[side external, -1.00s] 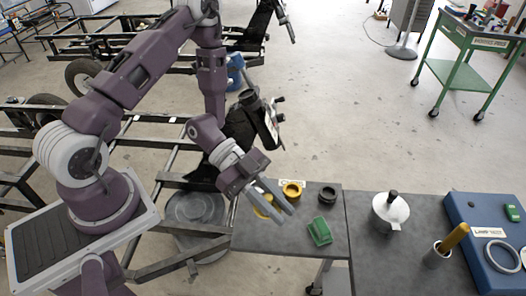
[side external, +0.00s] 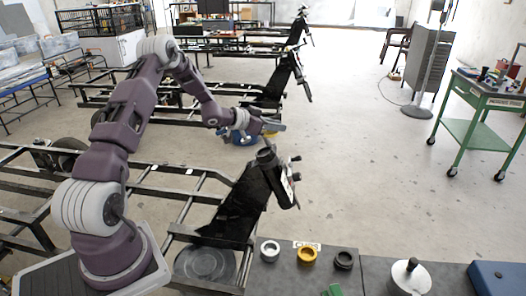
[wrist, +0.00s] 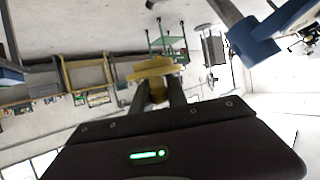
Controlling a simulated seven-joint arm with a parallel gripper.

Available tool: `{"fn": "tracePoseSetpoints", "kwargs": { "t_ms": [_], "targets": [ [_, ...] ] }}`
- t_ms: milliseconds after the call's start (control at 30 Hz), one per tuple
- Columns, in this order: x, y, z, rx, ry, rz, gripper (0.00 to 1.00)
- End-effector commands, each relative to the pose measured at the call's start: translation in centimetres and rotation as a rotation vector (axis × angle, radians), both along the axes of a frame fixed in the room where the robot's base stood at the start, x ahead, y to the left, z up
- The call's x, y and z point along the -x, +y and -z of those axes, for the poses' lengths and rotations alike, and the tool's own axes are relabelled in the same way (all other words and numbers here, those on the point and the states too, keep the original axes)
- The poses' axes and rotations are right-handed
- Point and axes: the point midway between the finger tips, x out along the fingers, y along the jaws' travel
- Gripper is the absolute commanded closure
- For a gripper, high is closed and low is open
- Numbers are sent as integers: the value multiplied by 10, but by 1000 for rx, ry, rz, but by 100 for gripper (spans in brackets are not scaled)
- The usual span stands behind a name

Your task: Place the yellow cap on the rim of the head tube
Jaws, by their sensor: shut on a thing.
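The yellow cap (side external: 270,133) is held between the fingers of my gripper (side external: 262,127), in the air above the head tube (side external: 267,156). The cap (wrist: 154,68) also shows in the wrist view, gripped between the two fingers (wrist: 158,90). The head tube is the dark tube at the top of the tilted black frame. The cap is apart from its rim, and my gripper is roughly level. The tube's opening cannot be seen clearly.
Other black frames stand behind.

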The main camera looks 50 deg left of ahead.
Motion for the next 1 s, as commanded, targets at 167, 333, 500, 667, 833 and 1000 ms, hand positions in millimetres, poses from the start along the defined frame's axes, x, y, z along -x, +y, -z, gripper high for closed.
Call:
{"fn": "tracePoseSetpoints", "kwargs": {
  "t_ms": [167,333,500,667,833,1000],
  "targets": [
    [-3,38,-16,0,1,-95,100],
    [-2,42,20,5,5,-106,100],
    [-3,42,46,2,3,-105,100],
    [-3,41,73,2,4,-104,100],
    [-3,42,81,-1,1,-104,100],
    [-3,41,83,0,2,-103,100]
  ]
}}
